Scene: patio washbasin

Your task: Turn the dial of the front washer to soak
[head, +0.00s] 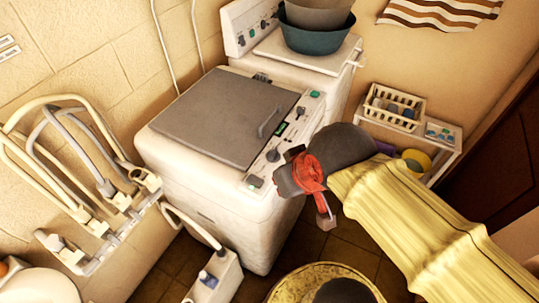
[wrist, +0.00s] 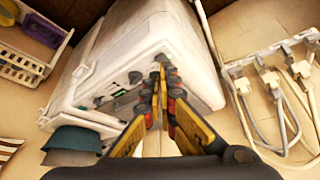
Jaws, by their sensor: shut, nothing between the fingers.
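The front washer (head: 200,185) is a white top-loader with a grey lid (head: 225,115), shut. Its sloped control strip runs along the right side of the lid, with a round dial (head: 272,155), another small knob, a dark display and green buttons. The dial's marks are too small to read. My gripper (head: 292,182) is at the right front corner of the washer, close to the strip's near end; I cannot tell whether it touches. In the wrist view, my gripper's fingers (wrist: 160,70) are closed together and empty in front of the white washer body (wrist: 160,35), hiding part of the strip.
A second washer (head: 240,25) stands behind, with stacked basins (head: 318,42) on top. A white shelf (head: 445,150) with a basket (head: 393,103) is at the right. Hoses on a wall rack (head: 75,265) are at the left. A round yellow-rimmed thing (head: 300,283) is near the front.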

